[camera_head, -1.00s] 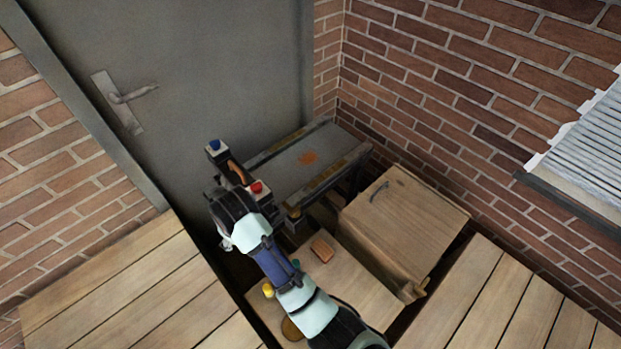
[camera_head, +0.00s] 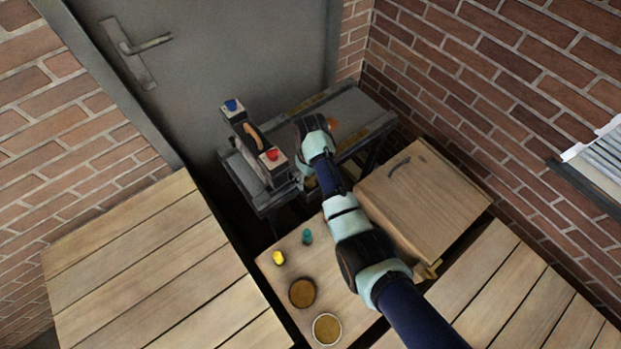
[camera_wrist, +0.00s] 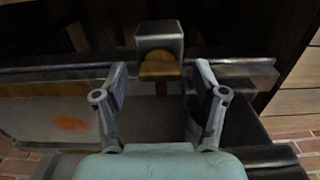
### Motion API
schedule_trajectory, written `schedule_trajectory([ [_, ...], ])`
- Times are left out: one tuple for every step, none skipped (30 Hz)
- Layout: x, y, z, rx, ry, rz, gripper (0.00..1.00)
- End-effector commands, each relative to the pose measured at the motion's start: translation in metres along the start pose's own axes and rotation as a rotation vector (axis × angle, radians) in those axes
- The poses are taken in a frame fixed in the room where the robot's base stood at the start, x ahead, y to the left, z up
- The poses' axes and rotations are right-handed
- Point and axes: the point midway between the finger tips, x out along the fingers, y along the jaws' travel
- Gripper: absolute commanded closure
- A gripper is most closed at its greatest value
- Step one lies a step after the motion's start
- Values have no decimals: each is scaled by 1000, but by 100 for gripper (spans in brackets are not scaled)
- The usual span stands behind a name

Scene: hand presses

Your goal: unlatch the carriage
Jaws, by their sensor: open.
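A grey press (camera_head: 361,109) with a long railed bed stands by the door. A dark upright unit (camera_head: 266,165) with a wooden handle (camera_head: 254,135), a blue knob (camera_head: 231,105) and a red knob (camera_head: 271,155) sits at its left end; I cannot tell which part is the carriage. In the wrist view, my gripper (camera_wrist: 160,76) is open, its fingers spread on either side of a brown tab (camera_wrist: 159,69) under a grey metal block (camera_wrist: 159,40). I cannot tell whether they touch it. In the head view, my wrist hides the fingers.
A wooden box (camera_head: 425,195) with a dark handle stands to the right of my arm. A low wooden surface in front holds a yellow piece (camera_head: 278,258), a teal piece (camera_head: 307,237) and two round dishes (camera_head: 302,292). Planked tops (camera_head: 165,270) flank it. Brick walls close the corner.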

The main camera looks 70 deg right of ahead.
Motion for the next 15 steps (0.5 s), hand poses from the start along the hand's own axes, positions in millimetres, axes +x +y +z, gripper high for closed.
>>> schedule_trajectory([
  [2,0,0,0,1,0,29],
  [2,0,0,0,1,0,29],
  [2,0,0,0,1,0,29],
  [2,0,0,0,1,0,29],
  [2,0,0,0,1,0,29],
  [2,0,0,0,1,0,29],
  [2,0,0,0,1,0,29],
  [2,0,0,0,1,0,31],
  [2,0,0,0,1,0,38],
  [2,0,0,0,1,0,43],
  [2,0,0,0,1,0,48],
  [2,0,0,0,1,0,54],
  [2,0,0,0,1,0,59],
  [2,0,0,0,1,0,64],
  [2,0,0,0,1,0,71],
])
